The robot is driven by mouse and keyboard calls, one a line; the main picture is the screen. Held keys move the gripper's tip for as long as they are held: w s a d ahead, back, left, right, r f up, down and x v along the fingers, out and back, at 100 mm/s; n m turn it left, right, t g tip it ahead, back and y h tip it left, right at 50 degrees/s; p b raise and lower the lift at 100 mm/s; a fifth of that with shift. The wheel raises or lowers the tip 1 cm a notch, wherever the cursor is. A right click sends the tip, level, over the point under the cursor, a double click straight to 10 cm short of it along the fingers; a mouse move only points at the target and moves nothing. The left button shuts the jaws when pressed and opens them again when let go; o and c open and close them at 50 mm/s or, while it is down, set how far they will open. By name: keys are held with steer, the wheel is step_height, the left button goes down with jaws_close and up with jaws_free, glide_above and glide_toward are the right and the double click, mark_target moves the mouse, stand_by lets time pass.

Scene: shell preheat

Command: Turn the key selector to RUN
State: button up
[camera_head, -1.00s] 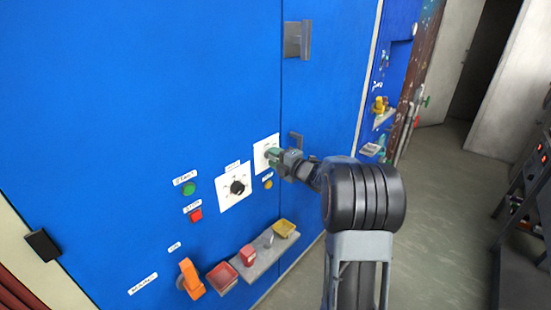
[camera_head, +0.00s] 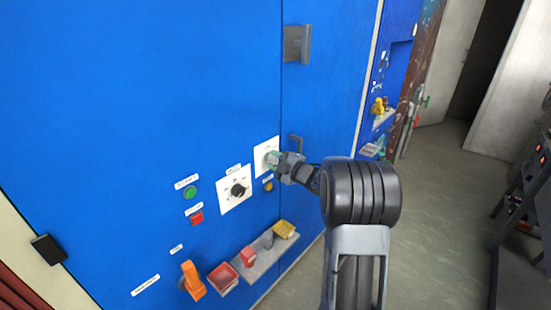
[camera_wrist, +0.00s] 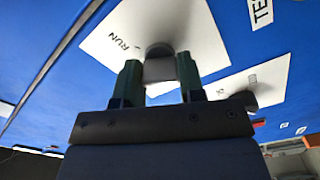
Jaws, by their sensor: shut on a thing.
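The key selector's white plate (camera_head: 262,151) is on the blue cabinet front in the head view. It also shows in the wrist view (camera_wrist: 105,38), with the word RUN printed on it. The selector key (camera_wrist: 158,68) is a grey piece standing out from a round dark base. My gripper (camera_head: 274,157) reaches it from the right in the head view. In the wrist view its two green fingers (camera_wrist: 158,80) stand on either side of the key, shut on it. Where the selector points cannot be told, as the fingers hide part of the plate.
A black knob (camera_head: 238,189) on another white plate is to the left. A green button (camera_head: 190,192), a red button (camera_head: 196,217) and an orange handle (camera_head: 193,280) are on the same panel. A ledge (camera_head: 262,262) with small items is below. A door handle (camera_head: 297,42) is above.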

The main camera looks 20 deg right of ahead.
steer(key=m+p, duration=0.1)
steer(key=m, duration=0.2)
steer(key=shift+r+m+p, duration=0.1)
steer(key=shift+m+p, duration=0.2)
steer(key=shift+p, duration=0.05)
steer(key=shift+m+p, duration=0.8)
steer(key=shift+m, duration=0.8)
steer(key=o, duration=0.9)
steer(key=shift+o, duration=0.2)
steer(key=b+v, duration=0.1)
steer(key=v, duration=1.2)
steer(key=shift+s, duration=0.4)
steer(key=shift+d, duration=0.1)
